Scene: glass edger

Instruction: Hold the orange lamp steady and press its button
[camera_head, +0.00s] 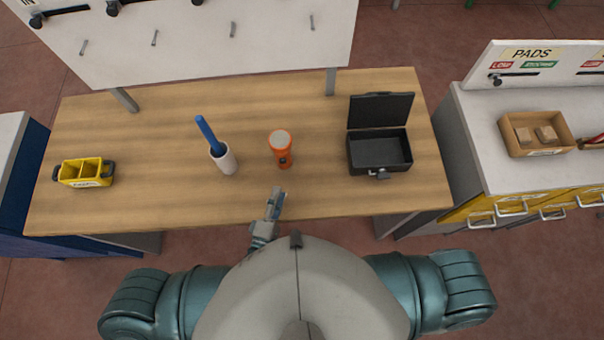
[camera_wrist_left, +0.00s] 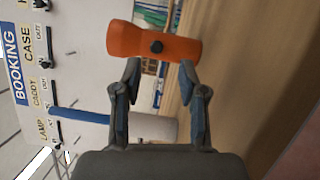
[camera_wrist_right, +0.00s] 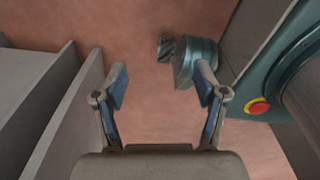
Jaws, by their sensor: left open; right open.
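The orange lamp (camera_head: 282,150) stands upright on the wooden table, with a pale round top. In the left wrist view the lamp (camera_wrist_left: 180,42) lies across the picture just beyond the fingertips, with its dark round button (camera_wrist_left: 156,46) facing the camera. My left gripper (camera_head: 276,198) is at the table's front edge, just in front of the lamp. In the left wrist view the left gripper (camera_wrist_left: 160,72) is open and empty, its fingers apart and pointing at the lamp. In the right wrist view my right gripper (camera_wrist_right: 163,82) is open and empty, away from the lamp.
A white cup (camera_head: 224,160) with a blue stick (camera_head: 208,134) stands left of the lamp. A yellow caddy (camera_head: 84,172) is at the table's left end. An open black case (camera_head: 380,150) stands to the right. Bare wood (camera_head: 320,190) lies between lamp and case.

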